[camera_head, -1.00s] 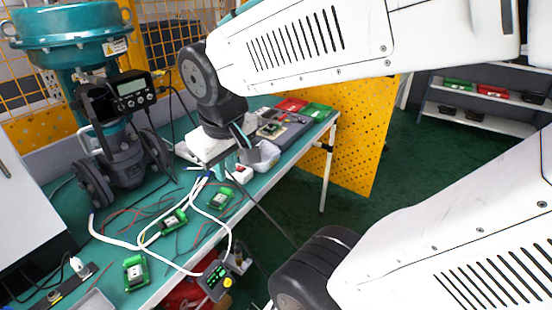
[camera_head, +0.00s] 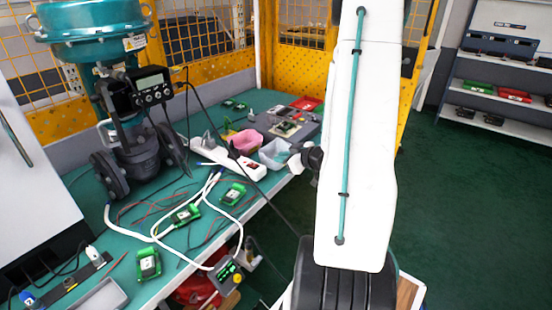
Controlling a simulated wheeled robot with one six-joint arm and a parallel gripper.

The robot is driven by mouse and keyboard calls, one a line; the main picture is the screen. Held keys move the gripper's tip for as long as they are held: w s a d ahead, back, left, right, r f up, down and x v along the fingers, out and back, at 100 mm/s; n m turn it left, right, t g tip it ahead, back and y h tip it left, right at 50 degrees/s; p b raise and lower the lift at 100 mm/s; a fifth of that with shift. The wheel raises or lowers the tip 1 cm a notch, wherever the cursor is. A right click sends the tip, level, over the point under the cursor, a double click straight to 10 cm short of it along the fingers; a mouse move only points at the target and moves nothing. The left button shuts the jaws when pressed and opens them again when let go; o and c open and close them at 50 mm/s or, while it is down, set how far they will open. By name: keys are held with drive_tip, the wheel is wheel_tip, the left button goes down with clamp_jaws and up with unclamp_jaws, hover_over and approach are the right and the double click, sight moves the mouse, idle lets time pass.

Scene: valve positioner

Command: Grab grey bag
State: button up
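A small light-grey open bag (camera_head: 276,154) stands on the green workbench, near its front right edge. A pink bag (camera_head: 244,142) stands just left of it. My arm's white link stands upright across the picture to the right of the bags. A small black and white part shows at the link's left edge, close to the grey bag's right side. I cannot tell what part it is. The fingers of my gripper do not show; they seem hidden behind the link.
A teal valve actuator (camera_head: 95,22) stands at the bench's left. A white power strip (camera_head: 232,158), cables and several green circuit boards lie on the bench (camera_head: 205,262). A grey case (camera_head: 268,124) sits behind the bags. Shelves (camera_head: 495,75) stand at the right, past open floor.

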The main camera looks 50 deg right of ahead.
drive_tip(key=shift+s+f, duration=0.1)
drive_tip(key=shift+f, duration=0.15)
drive_tip(key=shift+w+f, duration=0.1)
drive_tip(key=shift+w, duration=0.25)
drive_tip(key=x, duration=0.7)
drive_tip(key=shift+a, duration=0.1)
clamp_jaws()
